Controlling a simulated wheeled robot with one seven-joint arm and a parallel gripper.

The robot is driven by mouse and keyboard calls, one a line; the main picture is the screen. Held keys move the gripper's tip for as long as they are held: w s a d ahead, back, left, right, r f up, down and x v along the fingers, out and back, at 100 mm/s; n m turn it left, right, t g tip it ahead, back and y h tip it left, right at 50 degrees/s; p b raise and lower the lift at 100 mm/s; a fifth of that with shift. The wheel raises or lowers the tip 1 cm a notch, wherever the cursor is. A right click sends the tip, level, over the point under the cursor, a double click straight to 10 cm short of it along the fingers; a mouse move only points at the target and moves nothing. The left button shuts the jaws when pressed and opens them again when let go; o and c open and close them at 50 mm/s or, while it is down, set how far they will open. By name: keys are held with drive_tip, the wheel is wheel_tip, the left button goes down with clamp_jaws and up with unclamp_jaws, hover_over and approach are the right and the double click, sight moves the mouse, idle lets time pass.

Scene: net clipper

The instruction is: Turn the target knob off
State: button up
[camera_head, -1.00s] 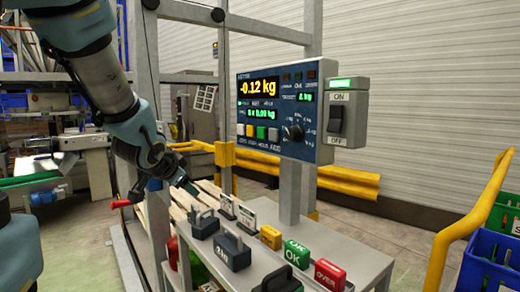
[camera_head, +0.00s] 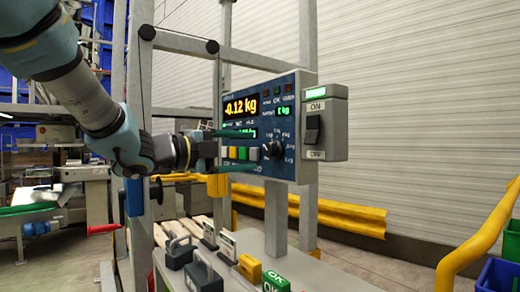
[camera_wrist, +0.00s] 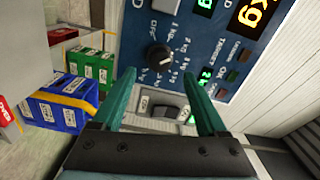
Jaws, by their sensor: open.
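A dark round knob (camera_head: 272,149) sits on the lower right of the blue scale panel (camera_head: 292,88), ringed by small white labels. In the wrist view the knob (camera_wrist: 159,56) shows just beyond the fingertips, roughly centred between them. Its exact setting is too small to read. My gripper (camera_head: 258,148) is open, its two teal fingers level with the knob and pointing at the panel from the left. The wrist view shows my gripper (camera_wrist: 157,75) with nothing between its fingertips. I cannot tell whether either finger touches the panel.
A grey box with an ON/OFF rocker switch (camera_head: 312,129) is fixed at the panel's right edge. Coloured buttons (camera_head: 242,153) sit left of the knob, behind the gripper. A shelf below holds weights (camera_head: 204,274) and coloured blocks (camera_head: 249,268). A yellow rail (camera_head: 345,216) runs behind.

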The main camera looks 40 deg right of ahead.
sight(267, 151)
drive_tip(key=shift+s+d+p, duration=0.2)
drive_tip(key=shift+d+p, duration=0.2)
drive_tip(key=shift+d, duration=2.25)
clamp_jaws()
